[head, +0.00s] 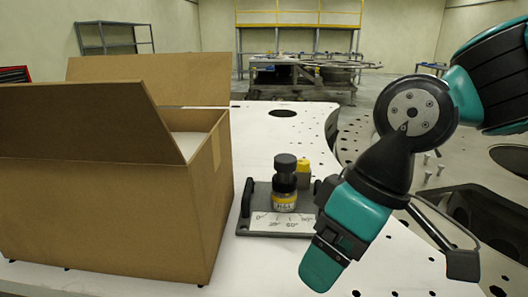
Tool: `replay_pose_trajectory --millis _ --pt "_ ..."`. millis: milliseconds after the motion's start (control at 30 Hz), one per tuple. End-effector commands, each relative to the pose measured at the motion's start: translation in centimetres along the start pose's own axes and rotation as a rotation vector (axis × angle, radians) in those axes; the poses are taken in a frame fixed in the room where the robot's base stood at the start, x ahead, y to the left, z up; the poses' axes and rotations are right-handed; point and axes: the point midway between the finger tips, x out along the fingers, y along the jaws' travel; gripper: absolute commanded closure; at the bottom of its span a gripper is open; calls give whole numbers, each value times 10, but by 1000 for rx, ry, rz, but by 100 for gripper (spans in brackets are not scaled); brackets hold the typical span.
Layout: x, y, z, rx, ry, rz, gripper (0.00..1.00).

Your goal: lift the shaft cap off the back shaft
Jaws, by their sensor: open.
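A dark grey turret plate (298,233) with a white printed label lies on the white table, left of my arm. On it stands a dark upright cylinder (284,184) with a yellow and white band. My gripper (440,238) is at the lower right, partly hidden by my teal wrist. It is open, apart from the plate, with nothing seen in it.
A large open cardboard box (105,222) stands close to the left of the plate, its flaps raised. The table (272,268) is clear in front of the plate. Perforated metal surfaces with several small bolts lie to the right. A yellow railing (300,18) is far behind.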

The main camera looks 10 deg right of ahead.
Motion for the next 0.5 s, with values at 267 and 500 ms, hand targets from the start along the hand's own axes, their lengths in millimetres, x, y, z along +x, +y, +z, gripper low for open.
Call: replay_pose_trajectory --millis 267,500 --pt "-83 84 -120 -52 103 135 12" --pt "-142 150 -178 -91 150 244 12"
